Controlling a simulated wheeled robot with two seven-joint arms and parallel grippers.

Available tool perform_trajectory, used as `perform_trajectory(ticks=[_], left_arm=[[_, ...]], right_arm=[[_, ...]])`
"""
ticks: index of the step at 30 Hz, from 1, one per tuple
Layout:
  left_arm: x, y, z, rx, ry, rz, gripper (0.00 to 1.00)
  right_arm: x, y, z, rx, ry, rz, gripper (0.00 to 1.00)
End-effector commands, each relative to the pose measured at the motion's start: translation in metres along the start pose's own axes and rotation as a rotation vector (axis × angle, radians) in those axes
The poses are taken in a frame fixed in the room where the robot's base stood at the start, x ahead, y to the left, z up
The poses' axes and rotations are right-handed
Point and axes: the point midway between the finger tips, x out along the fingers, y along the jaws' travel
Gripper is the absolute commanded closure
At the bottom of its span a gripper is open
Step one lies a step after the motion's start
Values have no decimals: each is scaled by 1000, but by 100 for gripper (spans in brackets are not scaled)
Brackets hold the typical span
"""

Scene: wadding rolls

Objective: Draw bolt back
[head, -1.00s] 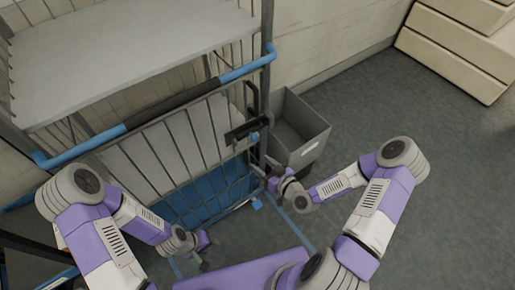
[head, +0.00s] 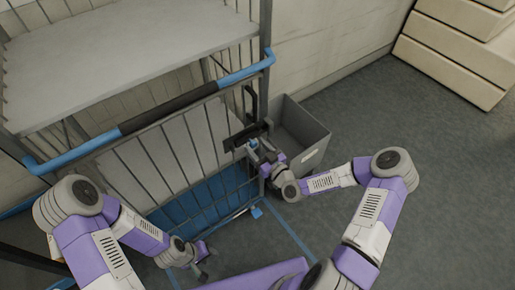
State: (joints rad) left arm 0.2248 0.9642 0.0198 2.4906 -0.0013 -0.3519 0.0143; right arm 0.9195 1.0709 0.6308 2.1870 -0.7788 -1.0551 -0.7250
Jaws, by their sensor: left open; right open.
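The bolt (head: 249,134) is a dark, short bar on the right front edge of a wire cage trolley (head: 160,155). Its blue end, visible earlier, is now mostly hidden by my gripper. My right gripper (head: 259,150) is open just below and in front of the bolt, very close to it. I cannot tell whether the bolt lies between the fingers or whether they touch it. My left gripper (head: 203,262) is open and empty, low in front of the trolley and well away from the bolt.
A blue and black handle bar (head: 165,107) runs across the trolley front, below a grey shelf (head: 120,60). A grey open bin (head: 302,135) stands right of the trolley, close to my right wrist. Cream stepped blocks (head: 455,50) stand at the back right. The floor between is clear.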

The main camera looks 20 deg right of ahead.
Motion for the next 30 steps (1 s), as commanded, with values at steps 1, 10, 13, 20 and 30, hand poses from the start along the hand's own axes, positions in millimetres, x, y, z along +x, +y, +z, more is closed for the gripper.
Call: perform_trajectory(ticks=[1,10,13,20,30], left_arm=[[0,0,0,0,0,0,57],[0,0,0,0,0,0,57],[0,0,0,0,0,0,57],[0,0,0,0,0,0,57],[1,0,0,0,0,0,57]], right_arm=[[0,0,0,0,0,0,44],[0,0,0,0,0,0,82],[0,0,0,0,0,0,97],[0,-1,0,1,0,-1,100],[0,-48,0,2,1,-5,100]])
